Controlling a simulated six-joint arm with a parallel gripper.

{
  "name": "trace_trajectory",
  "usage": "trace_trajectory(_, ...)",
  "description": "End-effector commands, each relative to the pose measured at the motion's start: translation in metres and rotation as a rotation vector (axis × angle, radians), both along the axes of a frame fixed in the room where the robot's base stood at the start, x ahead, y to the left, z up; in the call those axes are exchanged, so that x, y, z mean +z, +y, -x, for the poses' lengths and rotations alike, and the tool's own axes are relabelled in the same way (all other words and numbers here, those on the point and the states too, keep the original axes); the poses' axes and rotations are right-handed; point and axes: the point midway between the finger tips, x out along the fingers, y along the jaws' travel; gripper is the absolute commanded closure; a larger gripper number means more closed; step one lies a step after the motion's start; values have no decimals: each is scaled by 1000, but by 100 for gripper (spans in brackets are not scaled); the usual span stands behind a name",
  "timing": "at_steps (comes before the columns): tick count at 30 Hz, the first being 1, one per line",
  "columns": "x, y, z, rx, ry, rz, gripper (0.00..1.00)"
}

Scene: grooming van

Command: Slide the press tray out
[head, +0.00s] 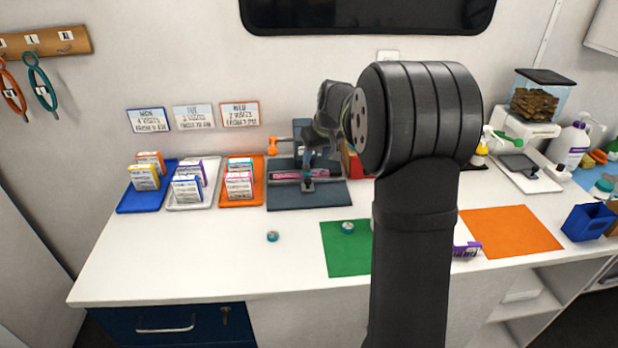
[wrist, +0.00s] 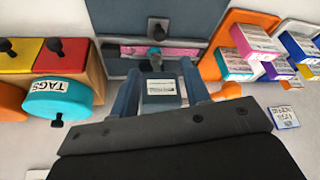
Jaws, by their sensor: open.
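The press (head: 330,195) is a grey-blue unit at the back of the counter, with a dark upright part behind it. Its tray (head: 285,175) lies across the middle and holds a pink strip. My gripper (head: 308,158) is open above and behind the tray. In the wrist view its fingers (wrist: 160,82) are spread on either side of a labelled grey block. I cannot tell whether they touch anything.
Blue, white and orange trays (head: 258,195) with boxes stand left of the press. A teal TAGS tin (wrist: 62,98) and a red-yellow box (wrist: 70,52) are close on its other side. A green mat (head: 345,255) and small teal tin (head: 273,236) lie in front. The front-left counter is clear.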

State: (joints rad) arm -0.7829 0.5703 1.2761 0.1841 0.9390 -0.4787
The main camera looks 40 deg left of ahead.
Motion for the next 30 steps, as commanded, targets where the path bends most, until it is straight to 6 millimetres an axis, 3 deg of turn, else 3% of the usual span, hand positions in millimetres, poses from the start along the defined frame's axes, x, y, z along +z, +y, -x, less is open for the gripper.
trace_trajectory(9,-67,25,-10,0,2,1,57)
trace_trajectory(15,-97,37,-15,-1,2,0,57)
trace_trajectory(21,-110,42,-17,-1,0,0,57)
trace_trajectory(30,-112,43,-18,-1,0,-1,57)
